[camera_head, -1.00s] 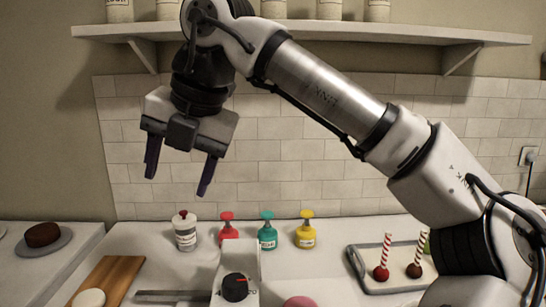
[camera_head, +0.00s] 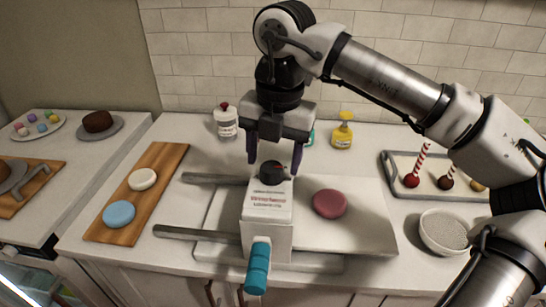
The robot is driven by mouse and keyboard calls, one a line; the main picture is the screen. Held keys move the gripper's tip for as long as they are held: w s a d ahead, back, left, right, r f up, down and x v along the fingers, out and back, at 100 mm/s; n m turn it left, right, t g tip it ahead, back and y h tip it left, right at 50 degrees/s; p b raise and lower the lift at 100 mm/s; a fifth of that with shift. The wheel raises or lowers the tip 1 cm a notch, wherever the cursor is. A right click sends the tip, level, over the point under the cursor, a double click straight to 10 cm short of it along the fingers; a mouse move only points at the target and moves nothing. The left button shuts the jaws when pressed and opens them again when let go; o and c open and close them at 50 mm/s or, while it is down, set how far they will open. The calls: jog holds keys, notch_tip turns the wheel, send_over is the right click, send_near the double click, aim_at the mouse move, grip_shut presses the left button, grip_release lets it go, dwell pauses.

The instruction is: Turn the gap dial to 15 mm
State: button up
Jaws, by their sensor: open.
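The black gap dial (camera_head: 271,173) sits on top of the white machine (camera_head: 268,212), near its back end. A small red mark shows on the dial; the scale and the mm reading are too small to read. My gripper (camera_head: 274,160) points down over the dial, with its two dark fingers apart, one to the left and one to the right of it. The fingertips look close to the dial's height, but I cannot tell if they touch it. A teal handle (camera_head: 258,267) sticks out of the machine's front.
A pink disc (camera_head: 330,203) lies on the pale board (camera_head: 365,228) to the right. Metal rails (camera_head: 195,233) extend left. A wooden board (camera_head: 105,232) holds white and blue discs. Bottles stand behind, including a yellow one (camera_head: 342,134). A tray (camera_head: 397,185) and a white bowl (camera_head: 440,240) are right.

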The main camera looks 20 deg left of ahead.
jog(key=shift+a+f, duration=0.1)
jog(key=shift+f, duration=0.75)
jog(key=shift+c, duration=0.4)
jog(key=c, duration=0.9)
jog(key=shift+n, duration=0.3)
jog(key=n+b, duration=0.2)
jog(key=n, duration=0.1)
jog(key=shift+n, duration=0.3)
jog(key=shift+n+g+b, duration=0.3)
jog(key=shift+n, duration=1.9)
jog(key=shift+r, duration=0.1)
jog(key=shift+w, duration=0.1)
